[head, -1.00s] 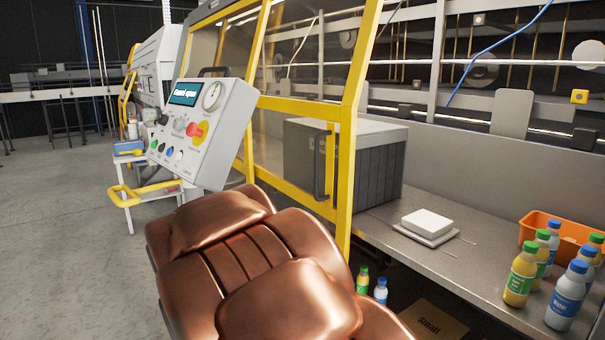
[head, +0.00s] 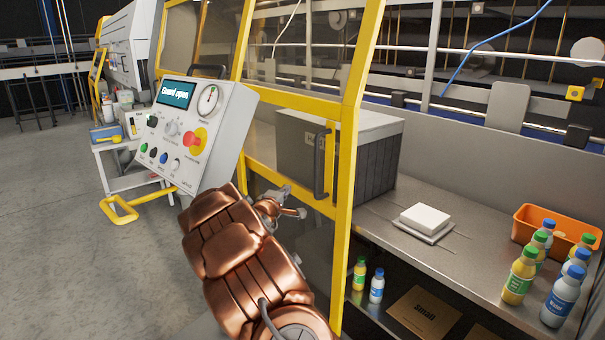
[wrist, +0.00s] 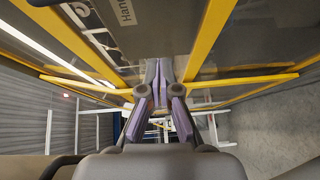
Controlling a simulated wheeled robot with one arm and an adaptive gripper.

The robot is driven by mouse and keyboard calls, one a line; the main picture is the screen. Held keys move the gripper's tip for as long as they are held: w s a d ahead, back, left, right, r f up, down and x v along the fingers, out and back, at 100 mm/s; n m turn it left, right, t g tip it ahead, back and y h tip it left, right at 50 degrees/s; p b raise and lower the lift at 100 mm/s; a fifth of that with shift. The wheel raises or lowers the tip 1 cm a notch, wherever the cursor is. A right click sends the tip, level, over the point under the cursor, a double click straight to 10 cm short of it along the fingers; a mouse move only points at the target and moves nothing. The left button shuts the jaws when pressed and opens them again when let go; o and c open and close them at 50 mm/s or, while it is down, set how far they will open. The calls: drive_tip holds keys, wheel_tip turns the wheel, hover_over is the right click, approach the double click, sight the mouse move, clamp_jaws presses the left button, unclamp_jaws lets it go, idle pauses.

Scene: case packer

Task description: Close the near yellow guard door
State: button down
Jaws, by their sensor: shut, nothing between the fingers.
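The near yellow guard door (head: 346,200) has a yellow frame with clear panels and a dark vertical handle (head: 320,165) near its right post. It stands open, and the bench interior shows to its right. My gripper (head: 290,193) is on the near side of the door, low and left of the handle, close to the lower yellow rail. Whether it touches the door I cannot tell. In the wrist view the fingers (wrist: 165,85) are together and empty, with yellow frame bars ahead and to both sides.
A control panel (head: 186,140) reading "Guard open" stands just left of my arm. On the bench (head: 455,268) are a white block (head: 425,217), an orange crate (head: 520,231) and several bottles. A cart (head: 110,158) stands at the left, with open floor in front.

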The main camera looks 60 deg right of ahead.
drive_tip(key=s+d+p, duration=0.2)
drive_tip(key=d+p, duration=0.3)
drive_tip(key=d, duration=0.5)
drive_tip(key=shift+d+r+h, duration=0.2)
drive_tip(key=shift+d+h, duration=0.05)
drive_tip(key=shift+h, duration=0.15)
idle(0.7)
drive_tip(key=shift+s, duration=0.15)
